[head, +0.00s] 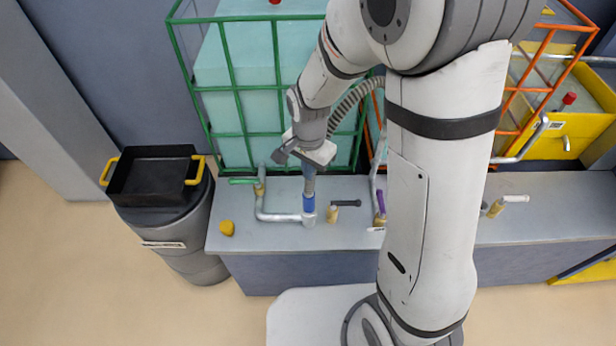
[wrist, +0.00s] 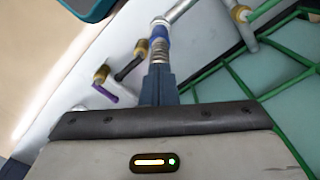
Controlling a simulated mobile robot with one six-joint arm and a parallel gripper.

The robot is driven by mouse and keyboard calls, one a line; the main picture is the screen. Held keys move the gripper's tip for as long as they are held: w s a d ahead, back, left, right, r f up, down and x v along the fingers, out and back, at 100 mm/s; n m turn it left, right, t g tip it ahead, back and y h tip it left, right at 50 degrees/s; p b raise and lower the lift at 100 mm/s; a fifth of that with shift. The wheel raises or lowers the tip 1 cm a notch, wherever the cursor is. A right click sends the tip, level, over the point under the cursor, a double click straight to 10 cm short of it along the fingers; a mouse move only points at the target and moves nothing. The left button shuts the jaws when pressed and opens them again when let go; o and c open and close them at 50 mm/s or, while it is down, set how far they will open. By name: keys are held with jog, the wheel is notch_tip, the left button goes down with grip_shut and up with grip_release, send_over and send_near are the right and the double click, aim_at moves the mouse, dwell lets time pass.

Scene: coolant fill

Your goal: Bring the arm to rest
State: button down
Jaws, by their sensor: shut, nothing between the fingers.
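My gripper (head: 309,187) is shut and empty, pointing down above the grey bench. Its dark blue-grey fingers also show in the wrist view (wrist: 158,70). A blue-collared fitting (head: 309,204) stands right below the fingertips, at the end of a silver pipe (head: 280,217). It shows just beyond the fingers in the wrist view (wrist: 159,32); I cannot tell whether they touch it. My arm is stretched over the bench and hides part of it.
A green-caged tank (head: 250,62) stands close behind the gripper, an orange-caged one (head: 516,107) to the right. Valve handles, black (head: 346,203), purple (head: 380,202) and green (head: 242,181), are near. A yellow lump (head: 227,228) lies left on the bench (head: 270,240). A black tray (head: 150,180) tops a grey bin (head: 185,235).

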jog(key=shift+r, duration=1.7)
jog(key=s+d+r+n+t, duration=0.2)
jog(key=s+d+r+n, duration=0.5)
jog(key=s+d+r, duration=0.5)
jog(key=shift+s+r+n+t, duration=0.2)
jog(key=shift+r+n+t, duration=0.2)
jog(key=shift+r, duration=0.15)
